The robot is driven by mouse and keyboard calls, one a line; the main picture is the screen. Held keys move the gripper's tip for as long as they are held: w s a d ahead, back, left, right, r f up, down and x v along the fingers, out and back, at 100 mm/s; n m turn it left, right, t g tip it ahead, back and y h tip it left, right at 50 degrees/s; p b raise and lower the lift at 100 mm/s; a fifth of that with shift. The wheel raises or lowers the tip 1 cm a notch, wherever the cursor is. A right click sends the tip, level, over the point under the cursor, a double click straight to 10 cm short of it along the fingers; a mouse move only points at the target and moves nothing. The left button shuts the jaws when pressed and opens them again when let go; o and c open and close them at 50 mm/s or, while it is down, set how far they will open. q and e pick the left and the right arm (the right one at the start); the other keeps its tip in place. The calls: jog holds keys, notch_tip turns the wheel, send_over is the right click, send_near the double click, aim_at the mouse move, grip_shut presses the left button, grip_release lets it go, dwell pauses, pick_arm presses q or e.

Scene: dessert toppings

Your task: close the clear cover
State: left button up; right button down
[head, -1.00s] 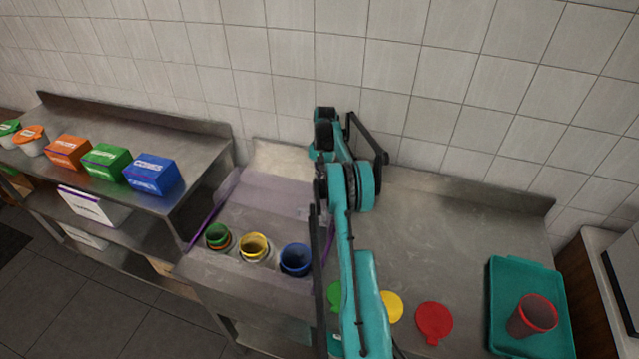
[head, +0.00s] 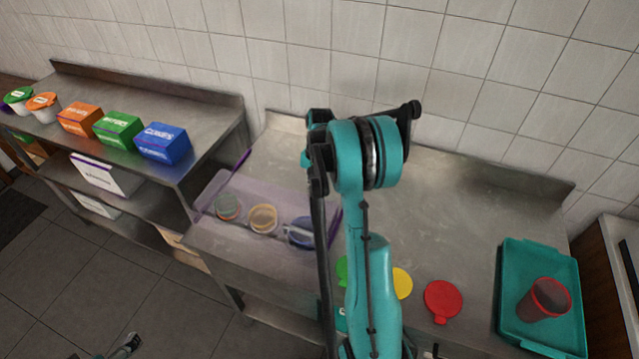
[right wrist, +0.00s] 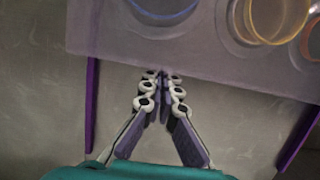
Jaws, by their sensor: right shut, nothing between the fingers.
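The clear cover (head: 245,190) is a purplish see-through sheet with purple side edges. In the head view it lies over the green cup (head: 228,208), the yellow cup (head: 262,219) and the blue cup (head: 300,230), which show dimly through it. Whether it rests fully flat I cannot tell. In the right wrist view the cover (right wrist: 190,45) fills the top, and my right gripper (right wrist: 162,76) is shut and empty at its near edge; contact is unclear. My arm hides this gripper in the head view. Part of my left gripper (head: 127,344) shows low at the left.
A teal tray (head: 512,268) holds a red cup (head: 546,298). A shelf at the left carries orange, green and blue boxes (head: 163,143). The tiled wall stands behind.

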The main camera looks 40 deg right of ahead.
jog(key=shift+s+a, duration=0.35)
jog(key=shift+a, duration=0.25)
pick_arm(q)
jog(key=shift+d, duration=0.15)
pick_arm(e)
jog(key=shift+a, duration=0.1)
pick_arm(q)
notch_tip(320, 180, up, 6)
jog(key=w+d+p, duration=0.1)
jog(key=p, duration=0.4)
jog(key=shift+d+f+p, duration=0.15)
jog(key=shift+d+p, duration=0.15)
jog(key=shift+p, duration=0.1)
pick_arm(e)
jog(key=v, duration=1)
jog(key=shift+d, duration=0.25)
jog(key=shift+f, duration=0.15)
